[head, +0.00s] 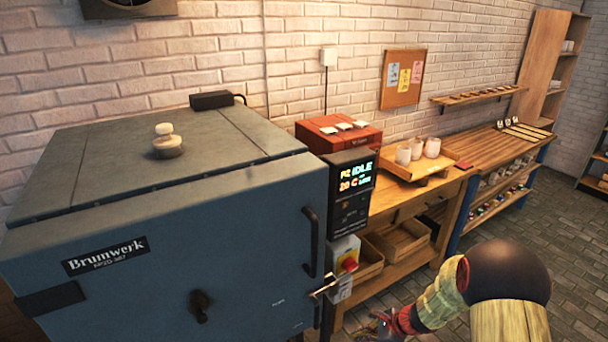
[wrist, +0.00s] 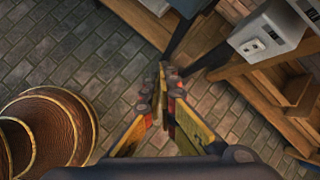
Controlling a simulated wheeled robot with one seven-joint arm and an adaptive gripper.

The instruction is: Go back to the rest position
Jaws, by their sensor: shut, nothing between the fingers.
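My gripper (head: 384,326) is at the bottom edge of the head view, to the right of the blue kiln (head: 150,230) and in front of the wooden workbench (head: 392,200). It is partly cut off by the frame there. In the wrist view the two fingers of my gripper (wrist: 168,80) come together at their tips and hold nothing. They hang above the paved floor (wrist: 95,65). My arm reaches in from the lower right of the head view.
The kiln's door handle (head: 310,242) and a control box with a red knob (head: 346,265) stick out left of my gripper. Cups (head: 432,147) stand on a tray on the workbench. A shelved bench (head: 503,148) stands farther right. Paved floor (head: 560,215) is open at the right.

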